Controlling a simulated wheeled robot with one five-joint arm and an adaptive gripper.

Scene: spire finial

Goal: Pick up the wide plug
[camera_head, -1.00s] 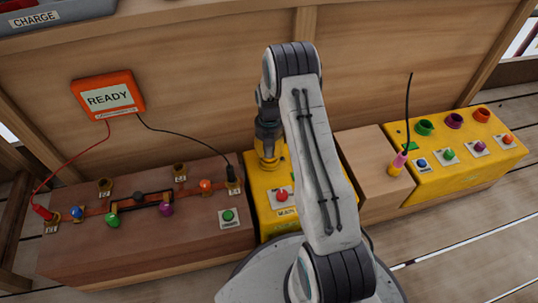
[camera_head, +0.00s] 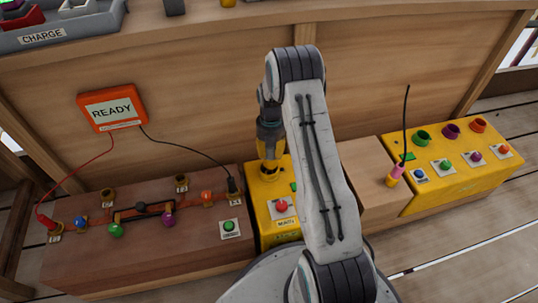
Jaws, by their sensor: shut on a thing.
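My gripper (camera_head: 269,160) points down over the back of the small yellow box (camera_head: 266,228) in the middle. It is shut on the wide plug, which is mostly hidden by the fingers and my arm. The plug's shape and whether it touches the box cannot be made out. The yellow box has a red button (camera_head: 281,206) on its front.
The left brown box (camera_head: 130,252) carries sockets, coloured knobs and a green button (camera_head: 229,226). Red and black leads run from the orange READY meter (camera_head: 112,108) to it. Wooden panelling rises close behind. The grey CHARGE tray (camera_head: 80,32) sits on the ledge above.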

